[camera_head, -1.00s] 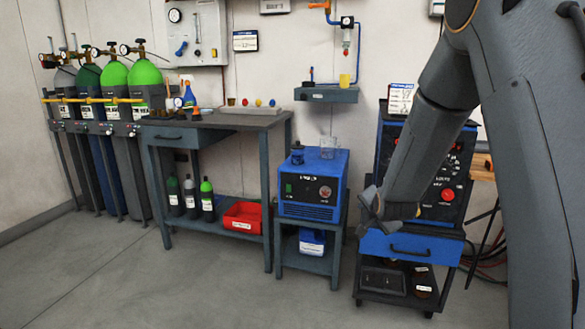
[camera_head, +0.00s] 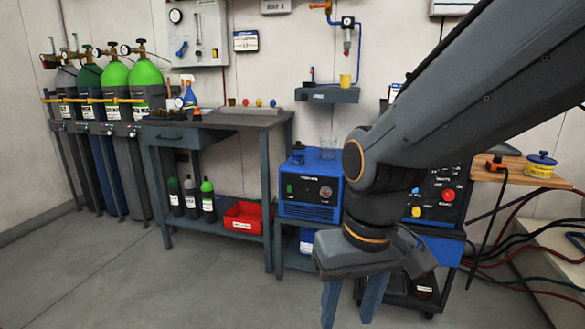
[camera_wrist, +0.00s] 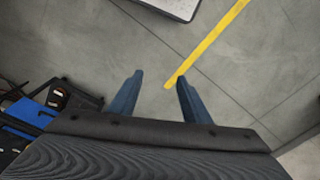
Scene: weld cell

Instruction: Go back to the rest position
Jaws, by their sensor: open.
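My gripper (camera_head: 350,300) hangs low at the right of centre in the head view, pointing down in front of the blue machine and the welding cart. Its two blue fingers are apart with nothing between them. In the wrist view my gripper (camera_wrist: 157,95) also shows open and empty over the bare grey floor. My arm reaches in from the upper right and hides much of the welding cart (camera_head: 447,190).
A workbench (camera_head: 262,122) with a red bin (camera_head: 243,217) below stands left of the blue machine (camera_head: 309,190). Gas cylinders (camera_head: 116,75) line the left wall. Cables (camera_head: 520,245) lie at right. Floor at front left is clear. A yellow line (camera_wrist: 205,45) crosses the floor.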

